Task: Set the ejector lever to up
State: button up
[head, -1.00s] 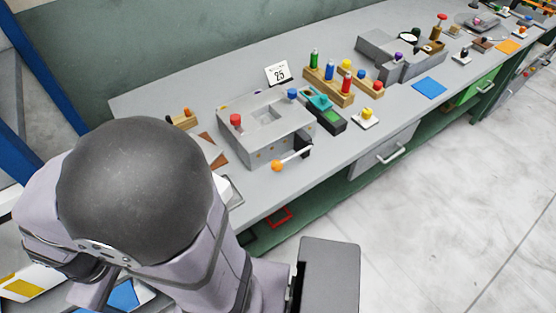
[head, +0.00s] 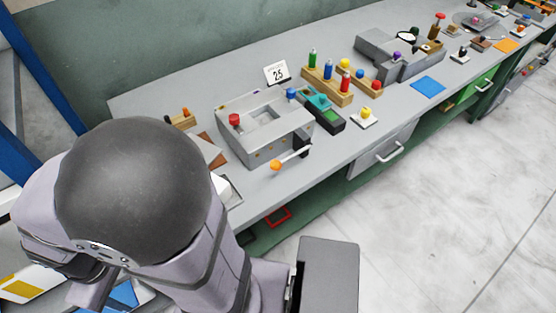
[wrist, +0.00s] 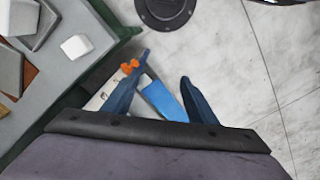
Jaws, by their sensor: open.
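The press (head: 250,152) is a grey box on the bench with a square recess in its top. Its lever (head: 291,158) runs from a dark mount on the front face down and left to an orange knob (head: 275,165). I take this to be the ejector lever. My gripper (wrist: 165,66) is open and empty in the wrist view, with two blue fingers over the floor beside the bench edge. It is hidden behind my arm in the head view and is apart from the lever. A small orange thing (wrist: 130,66) shows by its left finger; I cannot tell what it is.
A red button (head: 234,119) and a blue knob (head: 291,93) stand on the press. A teal-and-black device (head: 325,111) and a yellow-topped button (head: 364,117) are to its right. Wooden racks (head: 327,86) stand behind. The floor (head: 450,200) in front is clear.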

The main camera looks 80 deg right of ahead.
jog(key=d+m, duration=0.1)
jog(key=d, duration=0.1)
jog(key=d+m, duration=0.1)
jog(key=d, duration=0.1)
jog(key=d+m+b, duration=0.1)
jog(key=d, duration=0.1)
jog(key=shift+f+m+g, duration=0.4)
jog(key=shift+c, duration=0.3)
jog(key=s+d+f+m+g+b, duration=0.1)
jog(key=s+d+m, duration=0.2)
jog(key=d+m, duration=0.35)
notch_tip(320, 180, up, 5)
jog(key=m+y+p, duration=0.1)
jog(key=m+p, duration=0.1)
jog(key=m, duration=1.2)
send_over(274, 161)
jog(key=w, duration=0.1)
jog(key=shift+d+r, duration=0.1)
jog(key=shift+d, duration=0.2)
jog(key=shift+s+a+f+p, duration=0.15)
jog(key=shift+f+p, duration=0.3)
jog(key=shift+f, duration=0.75)
jog(key=shift+s+a+f+p, duration=0.15)
jog(key=shift+f+p, duration=0.25)
jog(key=shift+f, duration=0.8)
jog(key=shift+s+a+f+p, duration=0.15)
jog(key=shift+f+p, duration=0.3)
jog(key=shift+f, duration=0.75)
jog(key=shift+d, duration=0.1)
grip_shut()
